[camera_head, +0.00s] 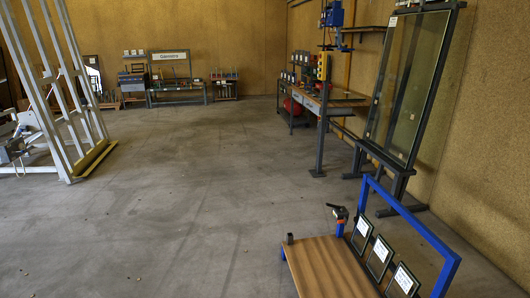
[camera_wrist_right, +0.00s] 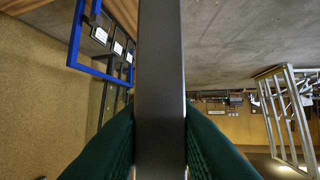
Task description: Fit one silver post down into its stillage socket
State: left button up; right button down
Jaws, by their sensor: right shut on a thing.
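My right gripper (camera_wrist_right: 160,140) shows in the right wrist view as two dark green fingers. They are shut on the sides of a grey metal post (camera_wrist_right: 160,60), which runs straight up the middle of that view. The post's ends are out of view. Neither of my grippers shows in the head view. No stillage socket can be made out for certain. A small dark block (camera_head: 290,239) sits at the left edge of a wooden platform with a blue frame, but I cannot tell whether it is a socket.
The low cart (camera_head: 325,268) with a blue rail (camera_head: 412,220) and labelled glass panes (camera_head: 379,258) stands at the lower right. A tall glass frame (camera_head: 408,85) leans behind it. A pale metal frame (camera_head: 75,90) stands at left. The middle floor is clear.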

aim_at(290, 243)
jog(key=i+j+u, duration=0.4)
jog(key=i, duration=0.45)
jog(key=i+u, duration=0.45)
jog(key=i, duration=0.4)
jog(key=i+j+z, duration=0.15)
jog(key=i+z, duration=0.25)
jog(key=i, duration=0.2)
jog(key=i+j+z, duration=0.35)
jog(key=i, duration=0.25)
jog(key=i+j+z, duration=0.4)
jog(key=i+j, duration=0.05)
jog(key=i, duration=0.1)
